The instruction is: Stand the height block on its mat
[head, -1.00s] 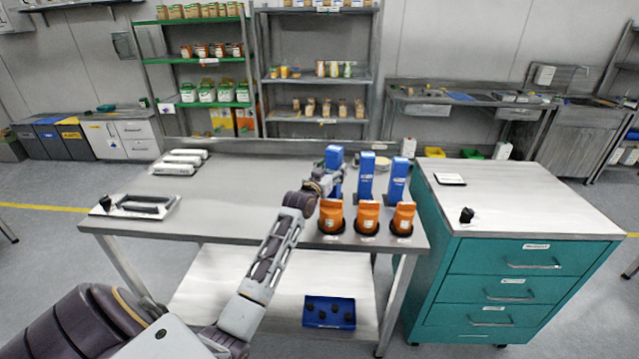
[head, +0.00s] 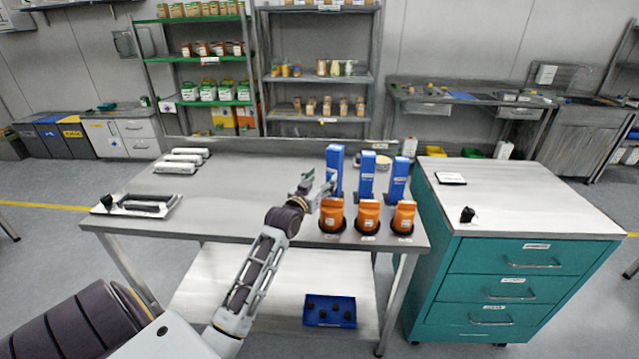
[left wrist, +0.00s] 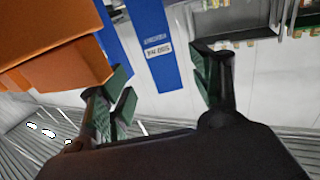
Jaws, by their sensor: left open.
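Three tall blue blocks stand upright at the right of the table; the left one (head: 335,160) is closest to my left gripper (head: 322,190). I cannot tell for certain which is the height block. In the left wrist view a blue block with a white label (left wrist: 150,45) shows beyond and between the fingers of my left gripper (left wrist: 160,88), which is open and empty. An orange pouch (left wrist: 50,65) is close by the left finger there. The mat cannot be made out; the blocks' bases are partly hidden. My right gripper is out of view.
Three orange pouches (head: 367,214) stand in black holders along the front edge, before the blue blocks. A white tray with a dark handle-like part (head: 150,205) lies at the left. White packs (head: 180,162) lie behind it. The table's middle is clear.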

